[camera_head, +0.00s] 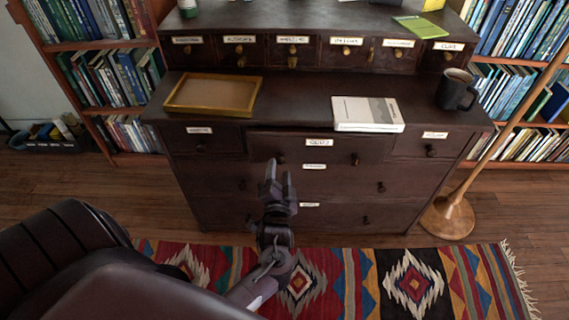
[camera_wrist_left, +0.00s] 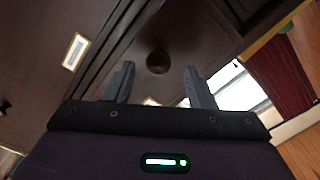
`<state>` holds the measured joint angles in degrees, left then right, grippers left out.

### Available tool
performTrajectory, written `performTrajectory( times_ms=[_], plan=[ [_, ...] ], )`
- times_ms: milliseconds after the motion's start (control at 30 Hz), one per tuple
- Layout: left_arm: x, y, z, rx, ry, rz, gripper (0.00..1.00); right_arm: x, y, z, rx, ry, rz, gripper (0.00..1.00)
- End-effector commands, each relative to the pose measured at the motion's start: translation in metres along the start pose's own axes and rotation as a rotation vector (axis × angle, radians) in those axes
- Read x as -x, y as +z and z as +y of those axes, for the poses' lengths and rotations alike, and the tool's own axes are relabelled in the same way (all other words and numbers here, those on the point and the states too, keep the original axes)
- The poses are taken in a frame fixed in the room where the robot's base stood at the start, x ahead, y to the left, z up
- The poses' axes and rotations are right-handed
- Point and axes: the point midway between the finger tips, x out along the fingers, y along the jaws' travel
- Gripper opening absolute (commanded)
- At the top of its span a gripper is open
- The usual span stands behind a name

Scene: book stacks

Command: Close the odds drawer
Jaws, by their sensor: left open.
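The odds drawer (camera_head: 318,154) is the wide middle drawer in the top row of the dark wooden chest (camera_head: 222,170). Its label (camera_head: 319,142) sits at its upper middle, with a round knob on each side. Its front stands slightly forward of its neighbours, with a dark gap along its top edge. My left gripper (camera_head: 279,175) is open and empty, pointing up in front of the chest near the drawer's left knob. In the left wrist view a round dark knob (camera_wrist_left: 158,62) shows between and beyond the open fingers; I cannot tell which drawer it belongs to.
A wooden tray (camera_head: 212,109), a white book (camera_head: 367,114) and a dark mug (camera_head: 457,90) stand on the chest top. A lamp stand (camera_head: 449,215) is at right. Bookshelves flank the chest.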

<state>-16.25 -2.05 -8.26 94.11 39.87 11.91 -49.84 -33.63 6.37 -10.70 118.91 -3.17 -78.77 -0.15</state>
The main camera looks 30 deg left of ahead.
Motion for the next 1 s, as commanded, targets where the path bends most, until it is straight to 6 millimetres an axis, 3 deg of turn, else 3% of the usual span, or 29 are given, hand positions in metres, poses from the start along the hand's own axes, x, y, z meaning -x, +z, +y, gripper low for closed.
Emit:
performTrajectory(
  times_ms=[100,300,633,1000],
  plan=[
    [-0.021,0.0,0.001,0.0,-0.001,0.001,0.49,0.009,0.0,-0.001,0.004,0.0,-0.001,0.0],
    [-0.042,0.0,0.002,0.0,0.002,0.0,0.49,0.021,0.001,-0.002,0.008,0.0,-0.005,0.0],
    [-0.047,0.0,0.001,0.001,0.004,-0.001,0.49,0.025,0.002,-0.002,0.008,0.0,-0.006,0.0],
    [-0.046,0.0,0.002,0.001,0.004,0.0,0.02,0.025,0.002,-0.002,0.008,-0.001,-0.006,0.0]
  ],
)
